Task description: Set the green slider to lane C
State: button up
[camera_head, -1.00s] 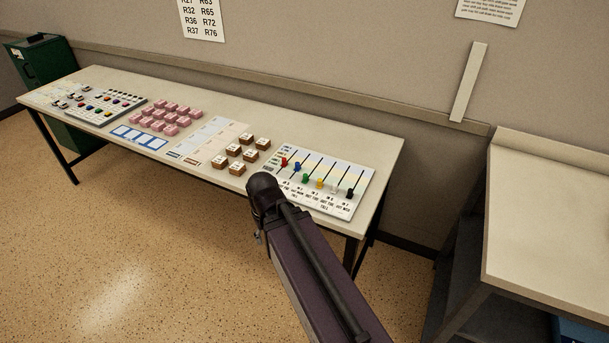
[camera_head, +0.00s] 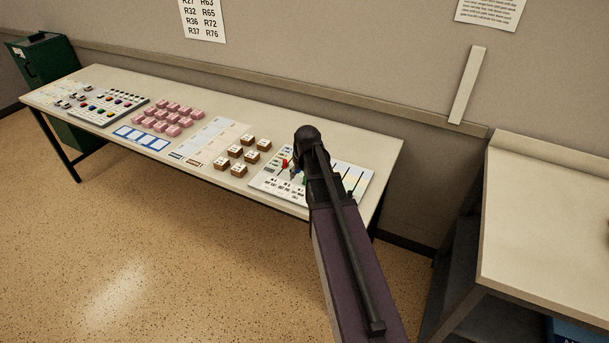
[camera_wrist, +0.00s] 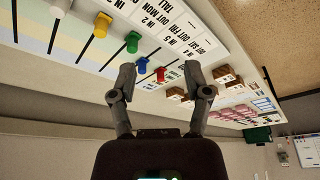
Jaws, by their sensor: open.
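The slider board (camera_head: 264,183) lies on the near right part of the long table, partly covered by my arm in the head view. The green slider (camera_wrist: 132,42) is a small round knob on a dark slot, between the blue slider (camera_wrist: 142,65) and the yellow slider (camera_wrist: 103,24). My gripper (camera_wrist: 161,70) is open and empty above the board. Its left finger is close to the blue and green knobs in the wrist view; contact cannot be told. The red slider (camera_wrist: 160,73) shows between the fingers. Lane letters are too small to read.
Wooden labelled blocks (camera_head: 249,157) stand left of the board, with pink blocks (camera_head: 172,112) farther left. A white slider (camera_wrist: 60,8) is beyond the yellow one. The wall runs behind the table (camera_head: 371,146). A second table (camera_head: 550,205) stands at right.

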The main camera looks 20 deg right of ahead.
jog(key=w+d+r+t, duration=0.1)
jog(key=w+d, duration=0.2)
jog(key=d, duration=0.2)
jog(key=shift+w+d+r, duration=0.15)
jog(key=shift+d, duration=0.1)
jog(key=b+x, duration=1.2)
jog(key=x, duration=0.1)
jog(key=shift+d+f, duration=0.2)
jog(key=shift+f, duration=0.2)
dwell(0.4)
jog(key=shift+c, duration=0.2)
jog(key=shift+w, duration=0.1)
grip_shut()
